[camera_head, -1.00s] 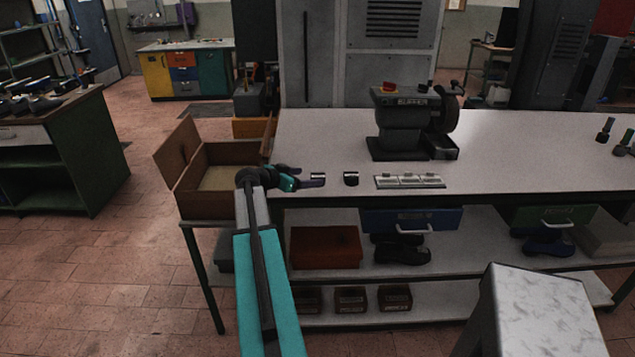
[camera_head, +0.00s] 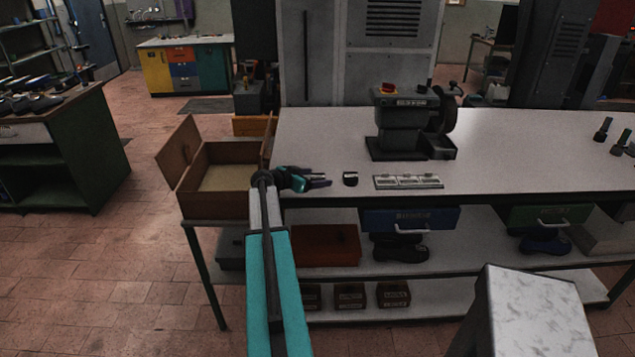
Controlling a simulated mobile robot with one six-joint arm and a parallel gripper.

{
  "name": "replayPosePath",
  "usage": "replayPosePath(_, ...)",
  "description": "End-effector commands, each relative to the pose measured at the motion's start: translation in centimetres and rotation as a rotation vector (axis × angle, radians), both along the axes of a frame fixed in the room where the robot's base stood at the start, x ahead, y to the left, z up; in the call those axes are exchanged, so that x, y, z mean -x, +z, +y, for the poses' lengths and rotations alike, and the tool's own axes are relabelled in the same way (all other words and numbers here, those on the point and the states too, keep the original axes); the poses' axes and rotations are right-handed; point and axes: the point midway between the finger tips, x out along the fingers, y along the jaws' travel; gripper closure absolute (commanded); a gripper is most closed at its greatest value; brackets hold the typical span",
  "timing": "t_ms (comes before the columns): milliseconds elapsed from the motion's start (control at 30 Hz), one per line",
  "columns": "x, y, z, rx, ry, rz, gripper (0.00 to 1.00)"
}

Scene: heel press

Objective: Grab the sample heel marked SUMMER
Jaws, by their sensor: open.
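My gripper (camera_head: 322,179) is at the front left of the white bench (camera_head: 520,135), pointing right. It is open, with its dark fingers around or over the spot of the left small heel, which is now mostly hidden by them. I cannot tell whether the fingers touch that heel. A second small dark heel with a pale front mark (camera_head: 351,179) stands apart, just right of the fingertips. Any word on either heel is too small to read, so I cannot tell which says SUMMER.
A flat pale rack with several sections (camera_head: 408,182) lies right of the heels. A grey buffer machine (camera_head: 404,125) stands behind. An open wooden box (camera_head: 222,185) is left of the bench. The bench's right middle is clear.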

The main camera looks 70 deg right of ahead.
Motion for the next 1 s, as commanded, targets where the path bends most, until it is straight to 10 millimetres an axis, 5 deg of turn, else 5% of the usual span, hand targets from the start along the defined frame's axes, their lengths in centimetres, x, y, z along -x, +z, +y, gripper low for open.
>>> replayPosePath(300,-0.03,0.02,0.02,0.0,0.0,0.0,0.24)
replayPosePath(567,-0.04,0.03,0.03,0.0,0.0,0.0,0.68)
replayPosePath(1000,-0.07,0.43,0.02,0.001,0.001,0.0,0.69)
